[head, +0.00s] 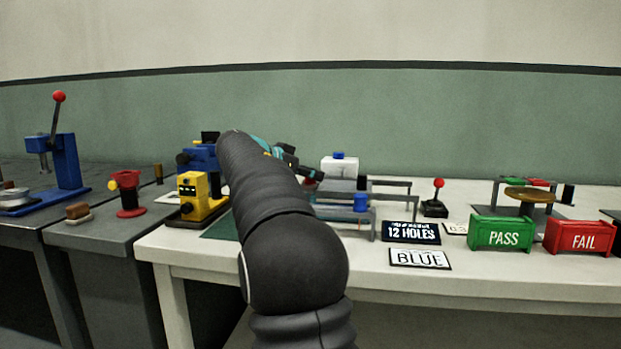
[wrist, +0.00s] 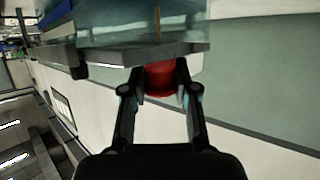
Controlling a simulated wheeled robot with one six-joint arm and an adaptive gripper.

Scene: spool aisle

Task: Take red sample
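In the wrist view a red round piece (wrist: 160,80) sits between my gripper's (wrist: 160,88) two fingertips, below a grey slab edge. The fingertips flank it closely on both sides; whether they press on it cannot be told. In the head view my gripper (head: 305,174) reaches over the grey and clear fixture, partly hidden by my arm. A small bit of red (head: 312,182) shows beside it there.
A grey frame (head: 390,184) with a blue piece (head: 361,202) stands right of my gripper. Further right are a red-knobbed lever (head: 436,198), a green PASS bin (head: 500,233) and a red FAIL bin (head: 579,237). A yellow machine (head: 197,197) stands left of my arm.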

